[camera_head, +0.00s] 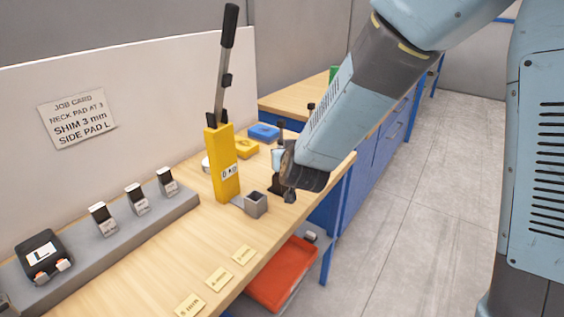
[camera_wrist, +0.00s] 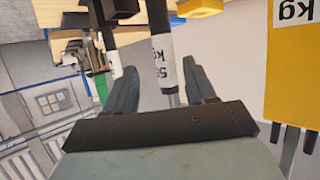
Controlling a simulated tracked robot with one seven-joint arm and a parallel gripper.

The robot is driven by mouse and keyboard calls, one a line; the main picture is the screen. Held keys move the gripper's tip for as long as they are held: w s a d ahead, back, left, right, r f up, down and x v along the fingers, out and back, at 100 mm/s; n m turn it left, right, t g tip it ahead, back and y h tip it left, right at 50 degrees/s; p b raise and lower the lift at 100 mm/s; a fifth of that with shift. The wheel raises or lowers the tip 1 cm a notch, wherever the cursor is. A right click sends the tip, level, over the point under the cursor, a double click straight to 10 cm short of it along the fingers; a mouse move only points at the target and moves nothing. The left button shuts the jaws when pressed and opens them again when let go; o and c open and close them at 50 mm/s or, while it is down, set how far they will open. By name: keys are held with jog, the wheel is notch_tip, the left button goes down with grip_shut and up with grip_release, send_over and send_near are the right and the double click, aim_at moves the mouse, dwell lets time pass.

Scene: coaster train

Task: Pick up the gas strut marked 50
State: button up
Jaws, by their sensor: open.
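In the wrist view a gas strut (camera_wrist: 165,58) with a black body, a white label and a thin metal rod lies between the two open fingers of my gripper (camera_wrist: 163,88). Its label shows a 5 and part of "kg"; the rest is turned away. I cannot tell whether the fingers touch it. In the head view my gripper (camera_head: 289,188) is low over the bench's right end, largely hidden by my wrist. Next to it stands a dark upright piece with a pale band (camera_head: 278,160), apparently the strut.
A yellow post (camera_head: 222,165) with a long black-handled lever stands left of my gripper, with a small grey open box (camera_head: 256,204) by it. Blue (camera_head: 263,132) and yellow (camera_head: 246,148) blocks lie behind. A grey rack (camera_head: 110,245) holds several tagged pieces. A red tray (camera_head: 283,273) is below.

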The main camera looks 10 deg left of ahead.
jog(key=x, duration=0.5)
jog(key=shift+w+a+r, duration=0.1)
jog(key=shift+a+r, duration=0.1)
jog(key=shift+a, duration=0.3)
grip_shut()
